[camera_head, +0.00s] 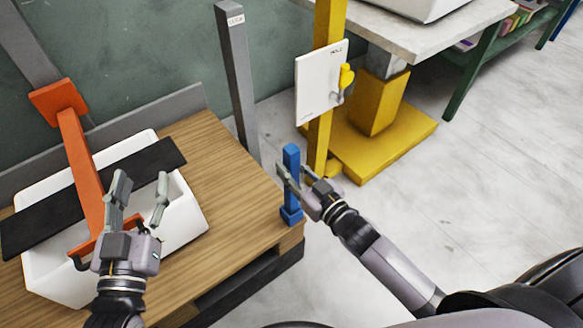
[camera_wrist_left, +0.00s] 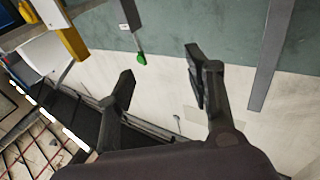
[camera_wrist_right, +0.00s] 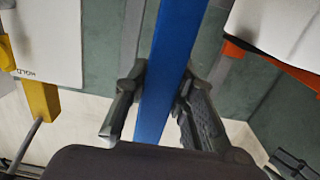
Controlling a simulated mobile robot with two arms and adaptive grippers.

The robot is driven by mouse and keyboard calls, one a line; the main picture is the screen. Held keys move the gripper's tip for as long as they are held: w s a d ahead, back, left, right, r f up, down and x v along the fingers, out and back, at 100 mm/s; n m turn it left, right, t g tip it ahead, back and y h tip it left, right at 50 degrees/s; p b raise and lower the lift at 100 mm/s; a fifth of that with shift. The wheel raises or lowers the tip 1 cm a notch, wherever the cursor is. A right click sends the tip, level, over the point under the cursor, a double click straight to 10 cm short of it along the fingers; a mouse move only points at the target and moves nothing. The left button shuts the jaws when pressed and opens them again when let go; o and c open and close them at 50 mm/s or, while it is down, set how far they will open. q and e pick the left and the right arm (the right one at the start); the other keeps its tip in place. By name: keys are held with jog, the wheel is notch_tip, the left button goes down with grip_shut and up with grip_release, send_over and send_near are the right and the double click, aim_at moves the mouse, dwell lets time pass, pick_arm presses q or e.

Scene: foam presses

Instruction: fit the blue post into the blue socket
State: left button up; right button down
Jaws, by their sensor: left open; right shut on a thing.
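The blue post (camera_head: 291,160) stands about upright at the right front corner of the wooden table. The blue socket (camera_head: 291,216) is a low block on that corner, directly below the post. The post's lower end meets the socket in this view; I cannot tell how deep it sits. My right gripper (camera_head: 291,176) is shut on the post, above the socket. In the right wrist view the post (camera_wrist_right: 172,70) runs between both fingers; the socket is not visible there. My left gripper (camera_head: 140,192) is open and empty above the white bin, far left of the post.
The wooden table (camera_head: 222,180) is bare between bin and socket. The white bin (camera_head: 185,215) has an orange lever (camera_head: 82,165) and a black bar across it. A grey post (camera_head: 237,85) and a yellow column with a white panel (camera_head: 321,85) stand behind.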

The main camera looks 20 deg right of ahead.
pick_arm(q)
jog(key=shift+r, duration=0.3)
pick_arm(e)
jog(key=shift+f, duration=0.15)
pick_arm(q)
jog(key=shift+r+t, duration=0.15)
jog(key=shift+t, duration=0.15)
pick_arm(e)
jog(key=c, duration=1.3)
grip_release()
pick_arm(q)
jog(key=shift+d, duration=0.1)
pick_arm(e)
jog(key=shift+s+f, duration=0.1)
jog(key=v, duration=1.2)
